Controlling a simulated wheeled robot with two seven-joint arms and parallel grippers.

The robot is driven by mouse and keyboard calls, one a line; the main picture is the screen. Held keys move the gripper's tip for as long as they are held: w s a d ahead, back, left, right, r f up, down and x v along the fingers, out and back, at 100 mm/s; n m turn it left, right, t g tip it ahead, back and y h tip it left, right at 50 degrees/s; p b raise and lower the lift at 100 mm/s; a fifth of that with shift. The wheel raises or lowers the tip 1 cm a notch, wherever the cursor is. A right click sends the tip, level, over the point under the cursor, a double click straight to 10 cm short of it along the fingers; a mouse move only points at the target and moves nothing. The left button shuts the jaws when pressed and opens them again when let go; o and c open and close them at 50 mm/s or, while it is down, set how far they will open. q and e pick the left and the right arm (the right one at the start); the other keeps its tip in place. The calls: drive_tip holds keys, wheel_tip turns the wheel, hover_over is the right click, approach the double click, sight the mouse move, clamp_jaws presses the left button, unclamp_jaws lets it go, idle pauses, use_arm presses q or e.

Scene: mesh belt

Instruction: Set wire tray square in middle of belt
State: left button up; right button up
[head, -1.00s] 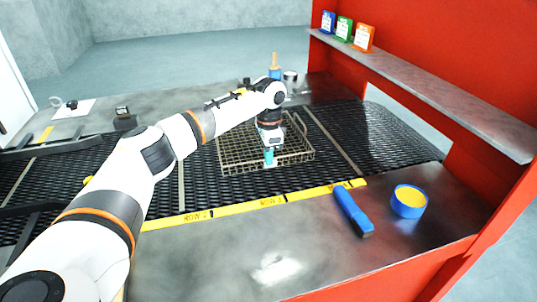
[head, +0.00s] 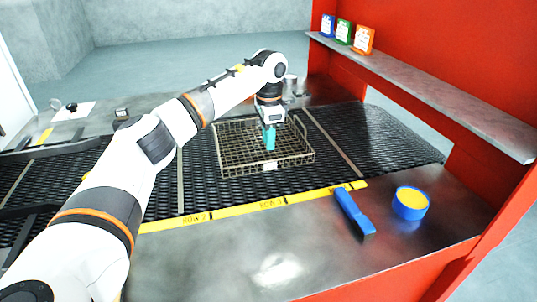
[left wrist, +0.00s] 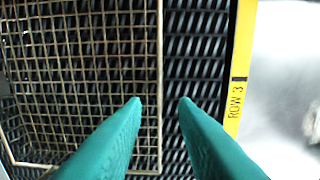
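The wire tray (head: 235,171), a shallow brass-coloured mesh basket, lies flat on the black mesh belt (head: 200,190). Its near edge runs roughly along the yellow strip, with a band of bare belt between them. A pale tag (head: 270,166) shows on its near side. My left gripper (head: 269,148) points down over the near part of the tray. In the left wrist view its teal fingers (left wrist: 160,101) are apart and empty, and the tray's rim (left wrist: 161,60) shows below, between the tips. The fingers look clear of the rim. My right gripper is not in view.
A yellow strip with row labels (head: 235,209) borders the belt's near side. A red frame with a shelf (head: 440,93) stands at the right.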

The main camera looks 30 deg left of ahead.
use_arm(q)
wheel_tip(320, 180, up, 5)
drive_tip(key=shift+r, duration=0.2)
idle(0.5)
